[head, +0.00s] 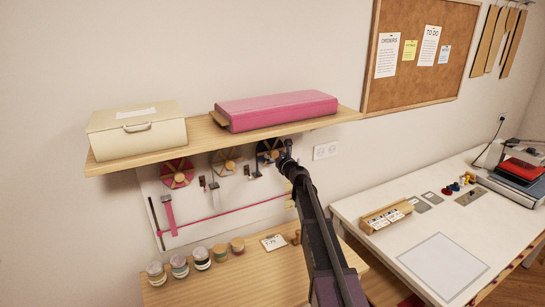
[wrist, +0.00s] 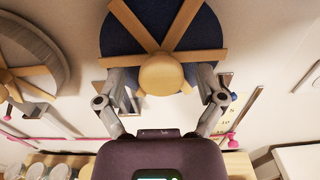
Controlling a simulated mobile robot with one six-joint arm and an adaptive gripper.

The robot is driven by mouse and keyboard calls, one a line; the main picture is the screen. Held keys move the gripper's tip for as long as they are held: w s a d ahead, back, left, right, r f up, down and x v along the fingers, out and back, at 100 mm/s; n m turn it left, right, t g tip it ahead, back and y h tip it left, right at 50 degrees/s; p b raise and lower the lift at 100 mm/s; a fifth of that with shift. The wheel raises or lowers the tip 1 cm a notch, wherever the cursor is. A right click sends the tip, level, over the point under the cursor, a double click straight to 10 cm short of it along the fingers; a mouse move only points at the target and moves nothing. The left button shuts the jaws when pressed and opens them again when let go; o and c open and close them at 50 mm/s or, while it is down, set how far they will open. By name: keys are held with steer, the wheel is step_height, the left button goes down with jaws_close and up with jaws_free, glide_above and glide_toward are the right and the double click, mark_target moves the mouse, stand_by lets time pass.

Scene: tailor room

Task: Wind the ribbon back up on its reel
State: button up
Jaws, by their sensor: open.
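Several reels hang on a white board under the shelf: a pink reel (head: 177,174), a grey reel (head: 226,161) and a dark blue reel (head: 266,147). My gripper (wrist: 160,85) is at the dark blue reel (wrist: 117,40), its open fingers on either side of the reel's round wooden knob (wrist: 161,74). I cannot tell whether they touch the knob. In the head view my gripper (head: 284,160) partly covers this reel. A pink ribbon (head: 168,213) hangs below the pink reel, and a grey ribbon (head: 215,199) below the grey one. Any dark blue ribbon's loose length is hidden or unclear.
The shelf (head: 215,134) above holds a cream box (head: 137,130) and a pink fabric bolt (head: 276,110). A thin pink line (head: 225,212) crosses the board. Jars (head: 201,258) stand on the wooden counter below. A white worktable (head: 400,215) is at right.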

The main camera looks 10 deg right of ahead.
steer(key=v, duration=1.2)
stand_by(0.5)
steer(key=s+a+f+n+g+y+b, duration=0.1)
steer(key=s+a+f+n+g+b, duration=0.1)
steer(key=s+a+f+n+g, duration=0.5)
steer(key=s+a+f+n+g+y+b, duration=0.1)
steer(key=s+a+f+n+g+b, duration=0.2)
steer(key=s+f+n, duration=0.7)
steer(key=s+d+f+n+g+h+b, duration=0.2)
steer(key=s+f+n, duration=0.3)
steer(key=s+n, duration=0.3)
steer(key=s+d+f+n+g+h+b, duration=0.2)
steer(key=s+f+n+g+h, duration=0.3)
steer(key=s, duration=0.4)
steer(key=d+f+n, duration=0.1)
steer(key=n, duration=0.1)
steer(key=shift+d+n+h, duration=0.3)
steer(key=shift+n, duration=0.1)
